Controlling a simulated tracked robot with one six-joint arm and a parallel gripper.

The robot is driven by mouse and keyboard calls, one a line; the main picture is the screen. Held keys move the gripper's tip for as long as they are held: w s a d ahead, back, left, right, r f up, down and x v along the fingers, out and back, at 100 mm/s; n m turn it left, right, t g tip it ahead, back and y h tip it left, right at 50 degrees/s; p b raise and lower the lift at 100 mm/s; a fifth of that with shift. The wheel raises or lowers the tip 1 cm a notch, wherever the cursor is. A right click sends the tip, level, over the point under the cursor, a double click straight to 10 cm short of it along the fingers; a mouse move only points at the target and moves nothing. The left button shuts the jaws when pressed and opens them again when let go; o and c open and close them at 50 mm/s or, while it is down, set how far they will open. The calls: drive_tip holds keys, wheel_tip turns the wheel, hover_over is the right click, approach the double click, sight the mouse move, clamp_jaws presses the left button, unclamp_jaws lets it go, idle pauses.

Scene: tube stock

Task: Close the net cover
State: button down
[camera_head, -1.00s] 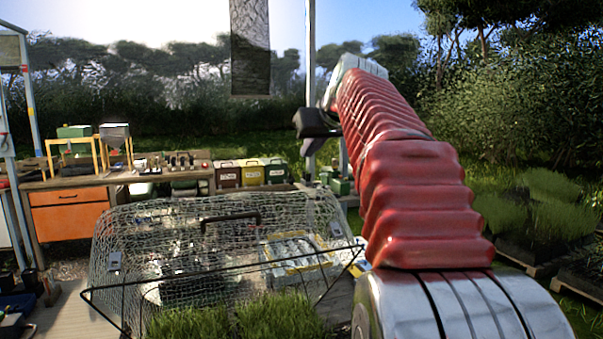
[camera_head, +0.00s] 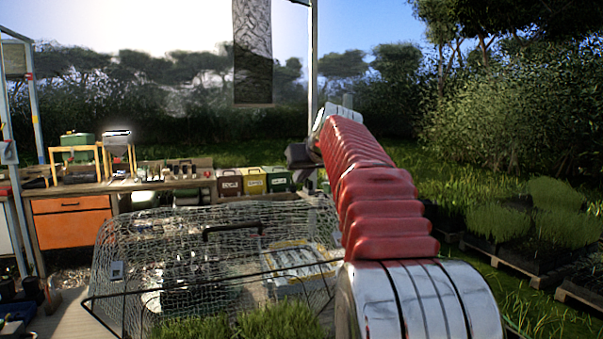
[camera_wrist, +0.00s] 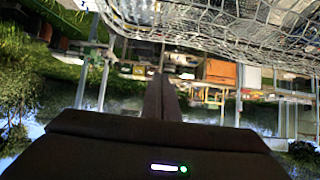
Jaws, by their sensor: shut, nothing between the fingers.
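The net cover (camera_head: 150,235) is a domed wire mesh with a black handle (camera_head: 232,228) on its upper face and a dark rod along its front. It stands over trays at the front left in the head view; my arm hides its right end. I cannot tell whether its rim rests down all round. My gripper (camera_head: 298,156) is beyond and above the mesh's right part, apart from the handle. In the wrist view, which is upside down, my gripper (camera_wrist: 160,92) is shut and empty, with the mesh (camera_wrist: 230,25) at the upper right.
Grass tufts (camera_head: 275,322) show at the front of the cover. A bench with an orange drawer (camera_head: 70,225) and several coloured boxes (camera_head: 254,181) stand behind. A dark sheet (camera_head: 252,50) hangs beside a post. Plant trays on pallets (camera_head: 510,260) lie at the right.

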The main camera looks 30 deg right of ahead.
sight(304, 196)
drive_tip(key=shift+s+a+f, duration=0.15)
drive_tip(key=shift+s+f, duration=0.4)
drive_tip(key=shift+s, duration=0.15)
drive_tip(key=shift+s+a+f, duration=0.15)
drive_tip(key=shift+s+f, duration=0.35)
drive_tip(key=shift+s, duration=0.15)
drive_tip(key=shift+a, duration=0.15)
drive_tip(key=shift+s, duration=0.1)
